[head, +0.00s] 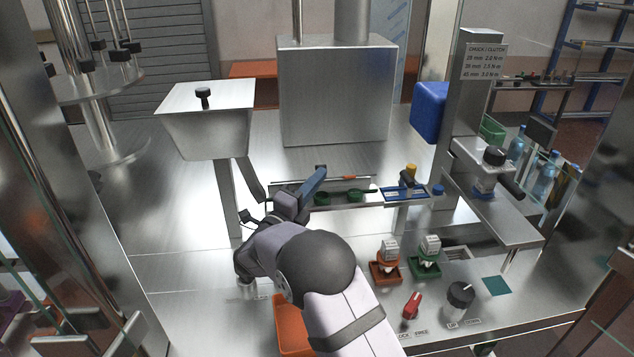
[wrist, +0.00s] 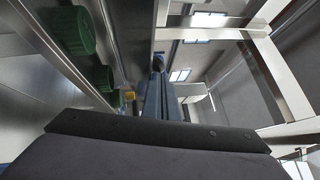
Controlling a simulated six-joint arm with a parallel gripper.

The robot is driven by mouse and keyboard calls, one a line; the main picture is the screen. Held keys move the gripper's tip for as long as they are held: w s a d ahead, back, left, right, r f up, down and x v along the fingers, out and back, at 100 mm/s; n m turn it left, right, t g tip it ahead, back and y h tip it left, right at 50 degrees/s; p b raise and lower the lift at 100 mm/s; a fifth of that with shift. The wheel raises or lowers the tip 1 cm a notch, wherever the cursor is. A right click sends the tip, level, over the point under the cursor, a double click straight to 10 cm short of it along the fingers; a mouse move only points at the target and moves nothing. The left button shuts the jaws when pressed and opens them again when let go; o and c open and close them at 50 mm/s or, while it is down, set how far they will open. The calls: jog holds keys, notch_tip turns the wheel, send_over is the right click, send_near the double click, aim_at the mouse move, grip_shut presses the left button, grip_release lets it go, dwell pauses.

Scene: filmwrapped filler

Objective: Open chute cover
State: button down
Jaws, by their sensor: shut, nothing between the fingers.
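A square steel hopper (head: 207,135) stands on a post at the left in the head view. A flat lid (head: 228,96) with a black knob (head: 203,93) lies over its top; this looks like the chute cover, and it appears closed. My gripper (head: 321,171) is to the right of the hopper and apart from the lid, by the middle rail. Its blue fingers are together with nothing between them. In the wrist view the fingers (wrist: 158,65) point away from the camera, and neither the lid nor its knob can be made out.
A steel rail (head: 345,186) with green round parts (head: 355,194) runs just beside my gripper. A large steel box (head: 336,92) stands behind. A capping station (head: 490,165) is at right. Orange (head: 386,270) and green (head: 425,262) trays with switches sit in front.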

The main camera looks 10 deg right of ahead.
jog(key=shift+w+r+n+y+b, duration=0.3)
jog(key=shift+r+n+y, duration=0.1)
jog(key=shift+r, duration=0.05)
jog(key=shift+w+r+b, duration=0.45)
jog(key=shift+w+b, duration=0.1)
jog(key=shift+b, duration=0.2)
jog(key=shift+w+r+n+g, duration=0.3)
jog(key=shift+w+r+g, duration=0.2)
jog(key=shift+w+r, duration=0.55)
jog(key=shift+w+r+y, duration=0.1)
jog(key=shift+w+y, duration=0.15)
jog(key=shift+y, duration=0.15)
jog(key=shift+w+r, duration=0.15)
jog(key=shift+w, duration=0.45)
jog(key=shift+w+r, duration=0.15)
jog(key=shift+w, duration=0.45)
jog(key=shift+w, duration=0.1)
